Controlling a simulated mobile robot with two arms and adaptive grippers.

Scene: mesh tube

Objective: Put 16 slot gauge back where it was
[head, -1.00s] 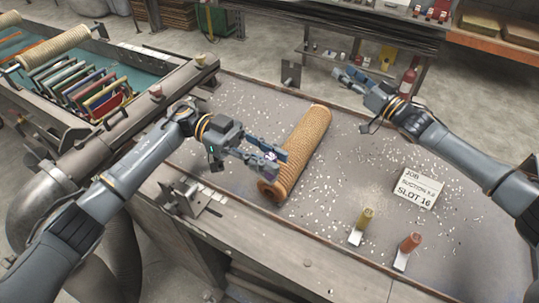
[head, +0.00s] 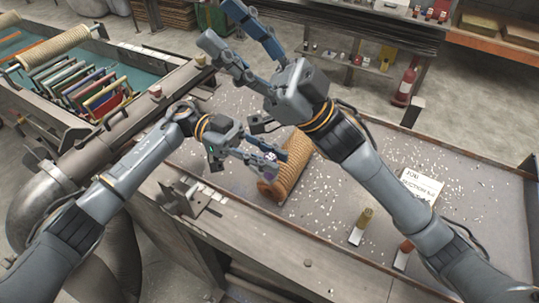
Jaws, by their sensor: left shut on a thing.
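My left gripper (head: 264,163) is shut on a small thin piece with a blue edge, which I take to be the slot gauge (head: 283,155). It is held at the near end of the tan mesh tube (head: 296,170); I cannot tell whether it touches the tube. No number on it can be read. A rack of coloured plates (head: 95,92) stands at the left on a teal bed.
The job card (head: 421,185) is partly hidden by my right arm. A metal bracket (head: 190,195) sits at the table's front-left edge.

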